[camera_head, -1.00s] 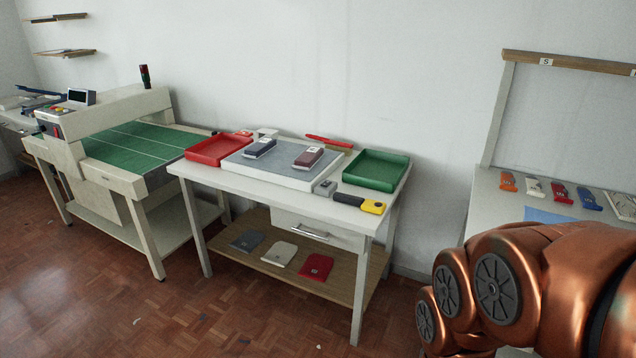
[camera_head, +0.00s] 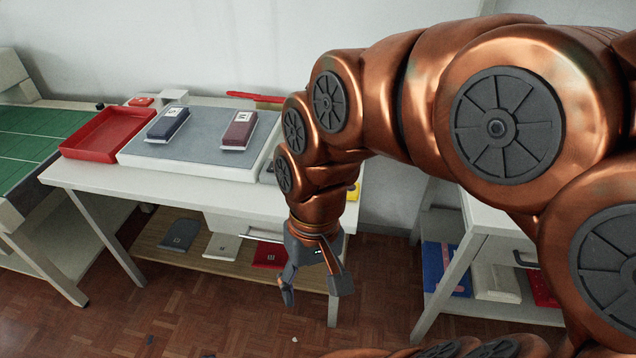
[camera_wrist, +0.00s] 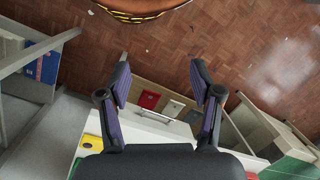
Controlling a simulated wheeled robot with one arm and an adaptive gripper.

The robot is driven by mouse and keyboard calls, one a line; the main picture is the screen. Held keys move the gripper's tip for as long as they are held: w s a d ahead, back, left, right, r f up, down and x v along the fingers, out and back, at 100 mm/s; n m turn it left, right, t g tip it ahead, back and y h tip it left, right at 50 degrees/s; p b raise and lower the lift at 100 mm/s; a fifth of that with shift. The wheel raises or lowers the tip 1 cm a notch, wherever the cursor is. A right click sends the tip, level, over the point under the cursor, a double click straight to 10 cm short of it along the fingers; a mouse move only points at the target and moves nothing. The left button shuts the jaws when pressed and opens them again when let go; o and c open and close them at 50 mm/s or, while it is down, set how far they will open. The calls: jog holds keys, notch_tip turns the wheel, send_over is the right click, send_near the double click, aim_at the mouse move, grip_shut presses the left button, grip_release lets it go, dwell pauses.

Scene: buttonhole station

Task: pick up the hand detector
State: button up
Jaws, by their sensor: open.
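The hand detector, yellow and black, is mostly hidden behind my arm in the head view; only a bit of its yellow end (camera_head: 354,191) shows at the table's right end. Its yellow part (camera_wrist: 92,143) also shows in the wrist view, at the lower left, partly covered by my left finger and gripper body. My gripper (camera_head: 314,291) is open and empty. It hangs in front of the table, pointing down, below the level of the tabletop in the picture. In the wrist view the fingers (camera_wrist: 160,75) are spread with nothing between them.
The white table (camera_head: 180,195) carries a red tray (camera_head: 108,132) and a grey pad (camera_head: 205,128) with two cases. Its lower shelf (camera_head: 160,222) holds several flat items. A second table (camera_head: 490,228) stands at the right.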

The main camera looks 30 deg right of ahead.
jog(key=w+d+f+m+t+y+b, duration=0.1)
jog(key=w+m+y+b, duration=0.3)
jog(key=w, duration=0.7)
jog(key=w+d+f+m+t+y+b, duration=0.1)
jog(key=w+d+m+t+y+b, duration=0.15)
jog(key=w+m+b, duration=0.6)
jog(key=w+d+f+m+t+b, duration=0.1)
jog(key=w+d+f+m, duration=0.3)
jog(key=d, duration=0.4)
jog(key=w+d+f+m+t+y+b, duration=0.1)
jog(key=w+d+f+m+t, duration=0.2)
jog(key=d, duration=0.5)
jog(key=w+d+f+m+t+b, duration=0.1)
jog(key=w+d+f+m+t, duration=0.1)
jog(key=w+d+f+m, duration=0.3)
jog(key=shift+d+f, duration=0.15)
jog(key=shift+d, duration=1.95)
jog(key=shift+b+x, duration=0.3)
jog(key=shift+x, duration=3.5)
jog(key=shift+s, duration=0.15)
grip_shut()
